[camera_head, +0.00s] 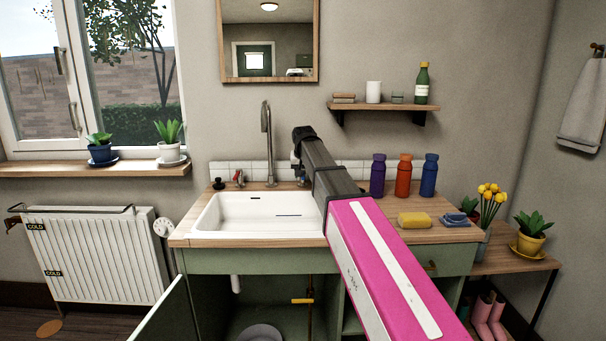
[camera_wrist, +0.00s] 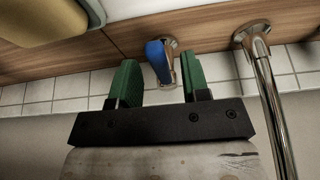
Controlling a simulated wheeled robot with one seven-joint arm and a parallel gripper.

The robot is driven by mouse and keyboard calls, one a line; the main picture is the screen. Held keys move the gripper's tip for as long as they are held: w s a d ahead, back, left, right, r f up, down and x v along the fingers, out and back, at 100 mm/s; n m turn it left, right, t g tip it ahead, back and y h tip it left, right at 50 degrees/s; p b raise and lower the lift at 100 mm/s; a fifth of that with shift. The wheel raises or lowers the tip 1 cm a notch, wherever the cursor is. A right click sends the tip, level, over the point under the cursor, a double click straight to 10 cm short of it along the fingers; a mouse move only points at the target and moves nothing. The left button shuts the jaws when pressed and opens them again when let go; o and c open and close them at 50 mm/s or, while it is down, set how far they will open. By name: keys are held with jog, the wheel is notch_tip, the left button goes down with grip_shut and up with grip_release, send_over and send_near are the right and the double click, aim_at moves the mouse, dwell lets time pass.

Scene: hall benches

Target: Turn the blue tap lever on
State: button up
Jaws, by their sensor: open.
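The blue tap lever (camera_wrist: 156,60) shows in the wrist view on a metal tap body mounted on the wooden counter by the tiles. My gripper (camera_wrist: 160,75) has two green fingers, spread apart, with the lever in the gap between them. I see no clear contact between the fingers and the lever. In the head view my arm reaches over the right side of the sink, and its end hides the fingers and most or all of the blue tap. The tall metal spout (camera_head: 266,140) stands left of my arm's end; it also shows at the right of the wrist view (camera_wrist: 266,85).
A red-handled tap (camera_head: 238,178) stands left of the spout behind the white sink (camera_head: 215,222). Purple (camera_head: 378,176), orange (camera_head: 404,176) and blue (camera_head: 429,176) bottles and a yellow sponge (camera_head: 413,220) are right of my arm. The shelf (camera_head: 385,106) is above.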

grip_shut()
jog(key=shift+d, duration=0.1)
jog(key=shift+d+n+y, duration=0.4)
jog(key=shift+d+n, duration=0.3)
jog(key=shift+n, duration=0.4)
jog(key=n, duration=0.1)
jog(key=d+n+y, duration=0.1)
jog(key=shift+w+d+n, duration=0.3)
jog(key=shift+w, duration=0.05)
jog(key=d+n, duration=0.1)
jog(key=w+n+g+y, duration=0.1)
jog(key=n, duration=0.1)
jog(key=shift+w+d, duration=0.15)
jog(key=shift+d, duration=0.25)
jog(key=shift+w+d+n+g+y, duration=0.2)
jog(key=shift+w+d+n+y, duration=0.1)
jog(key=shift+n, duration=0.5)
jog(key=shift+w+d+n+g+y, duration=0.2)
jog(key=shift+w+d+n, duration=0.1)
jog(key=shift+n, duration=0.5)
